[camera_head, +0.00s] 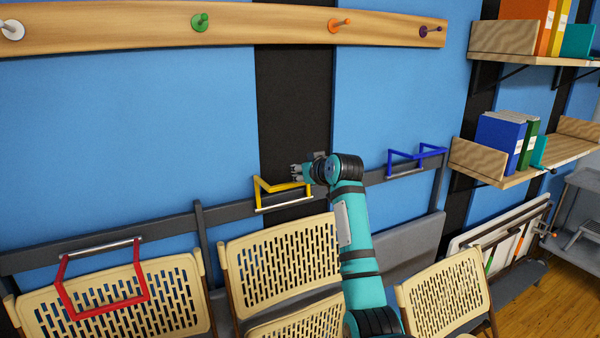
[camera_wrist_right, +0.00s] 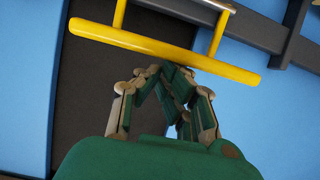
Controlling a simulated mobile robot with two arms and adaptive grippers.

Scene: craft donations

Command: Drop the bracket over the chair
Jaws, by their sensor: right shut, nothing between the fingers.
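The yellow bracket (camera_head: 285,187) is raised on the dark rail, above the middle beige chair (camera_head: 280,262). It also shows in the right wrist view, where its yellow bar (camera_wrist_right: 165,50) crosses the top and its two arms run to a grey rod. My right gripper (camera_head: 297,171) is at the yellow bracket, shut and empty. In the wrist view its fingertips (camera_wrist_right: 165,72) are close to the bar's near side; I cannot tell whether they touch it. The middle chair stands folded against the wall, its right side partly behind my right arm. My left gripper is not in view.
A red bracket (camera_head: 106,308) hangs down over the left chair (camera_head: 178,290). A blue bracket (camera_head: 418,156) is raised at the right. A third chair (camera_head: 445,292) leans forward at the lower right. A peg board (camera_head: 260,26) and shelves with binders are above.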

